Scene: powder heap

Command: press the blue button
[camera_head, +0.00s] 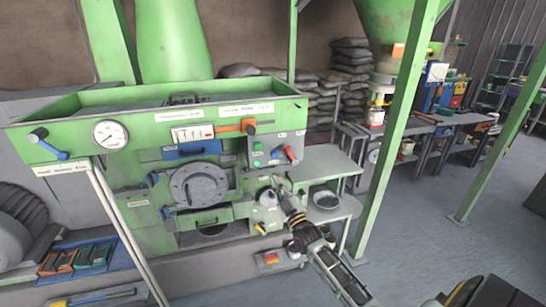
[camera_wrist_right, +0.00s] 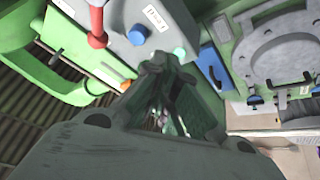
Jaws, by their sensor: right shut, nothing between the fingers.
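A grey control panel (camera_head: 268,154) is on the right part of the green machine's front. In the head view the blue button is too small to make out surely. My right gripper (camera_head: 277,182) is shut and empty, just below the panel. In the wrist view its fingertips (camera_wrist_right: 158,66) lie between and below the two blue parts; I cannot tell whether they touch the panel. My left gripper is not in view.
The green machine (camera_head: 150,130) has a white gauge (camera_head: 110,134), a round hatch (camera_head: 199,186) and several handles. A grey side table (camera_head: 325,162) and a bowl (camera_head: 326,200) stand right of the panel. A green post (camera_head: 393,130) rises further right. The floor (camera_head: 425,235) beyond is clear.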

